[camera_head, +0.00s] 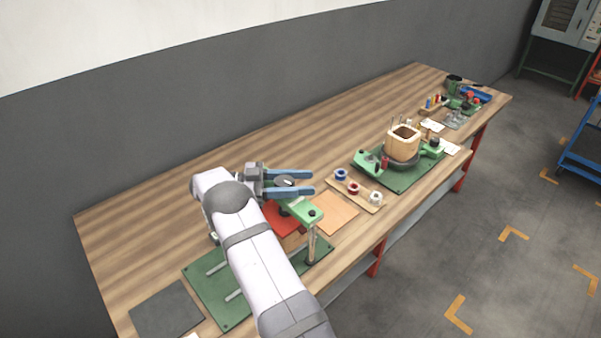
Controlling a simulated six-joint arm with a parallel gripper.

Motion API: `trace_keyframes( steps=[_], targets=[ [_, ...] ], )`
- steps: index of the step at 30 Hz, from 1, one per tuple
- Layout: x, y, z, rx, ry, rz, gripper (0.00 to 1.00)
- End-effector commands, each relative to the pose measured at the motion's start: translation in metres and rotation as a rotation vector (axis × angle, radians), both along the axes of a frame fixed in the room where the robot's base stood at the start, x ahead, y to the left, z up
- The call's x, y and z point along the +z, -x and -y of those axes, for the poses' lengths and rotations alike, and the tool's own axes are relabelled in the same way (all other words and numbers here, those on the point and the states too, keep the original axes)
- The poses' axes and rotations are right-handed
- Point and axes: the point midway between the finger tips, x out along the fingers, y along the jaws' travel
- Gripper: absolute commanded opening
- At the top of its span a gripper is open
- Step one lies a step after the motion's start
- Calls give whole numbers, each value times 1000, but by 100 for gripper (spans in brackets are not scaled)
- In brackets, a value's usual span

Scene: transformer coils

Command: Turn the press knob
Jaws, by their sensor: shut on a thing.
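The press stands on a green base plate (213,293) at the near left of the bench, with a green crossbeam (306,211) on metal posts. A red plate (277,218) and a wooden block sit beneath the crossbeam. My gripper (306,182) is over the crossbeam, its two blue fingers pointing right. The dark press knob (285,182) lies between the fingers, which are shut on it. My arm hides much of the press's left side and the knob's lower part.
A wooden rack with several spools (354,188) stands to the right of a flat tan sheet (335,213). Farther right is a winding fixture with a wooden coil form (403,143). A dark mat (167,311) lies at the near left. The bench's back strip is clear.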

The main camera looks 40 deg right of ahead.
Motion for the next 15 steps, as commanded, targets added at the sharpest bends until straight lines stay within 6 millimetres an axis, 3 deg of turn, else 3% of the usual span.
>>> trace_keyframes(
  steps=[1,15],
  targets=[
    [8,1,0,-14,1,-3,18],
    [4,4,-3,-90,0,-2,18]
  ],
)
